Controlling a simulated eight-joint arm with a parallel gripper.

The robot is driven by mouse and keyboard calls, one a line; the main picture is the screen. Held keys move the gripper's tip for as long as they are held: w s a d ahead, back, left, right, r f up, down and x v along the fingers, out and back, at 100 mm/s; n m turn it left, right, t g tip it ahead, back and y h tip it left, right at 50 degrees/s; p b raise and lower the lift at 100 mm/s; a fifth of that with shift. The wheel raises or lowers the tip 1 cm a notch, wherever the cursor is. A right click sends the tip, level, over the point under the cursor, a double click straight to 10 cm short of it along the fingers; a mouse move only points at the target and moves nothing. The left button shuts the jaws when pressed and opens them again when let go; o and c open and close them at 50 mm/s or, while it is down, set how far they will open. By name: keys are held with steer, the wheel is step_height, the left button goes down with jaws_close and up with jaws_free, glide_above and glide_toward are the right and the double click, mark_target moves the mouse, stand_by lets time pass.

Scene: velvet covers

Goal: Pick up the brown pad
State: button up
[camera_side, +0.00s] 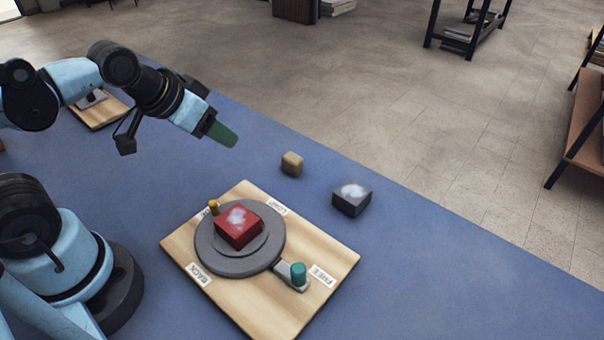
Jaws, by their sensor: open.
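The brown pad (291,164) is a small tan block on the blue table, behind the wooden board. My gripper (223,134), with dark green fingers, is in the air to the left of the pad and apart from it. It points down and to the right. Its fingers overlap from this side, so the gap between them hardly shows; it is open and nothing is seen in it.
A dark box with a whitish top (352,197) stands right of the pad. In front, a wooden board (330,258) carries a grey turntable (217,262) with a red box (238,233), a brass peg (214,207) and a teal knob (298,273). The table's far edge runs behind the pad.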

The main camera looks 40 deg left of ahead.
steer(key=o, duration=0.5)
steer(key=shift+w, duration=0.1)
steer(key=g, duration=0.7)
glide_above(292, 157)
step_height(292, 157, down, 2)
steer(key=shift+f, duration=5.75)
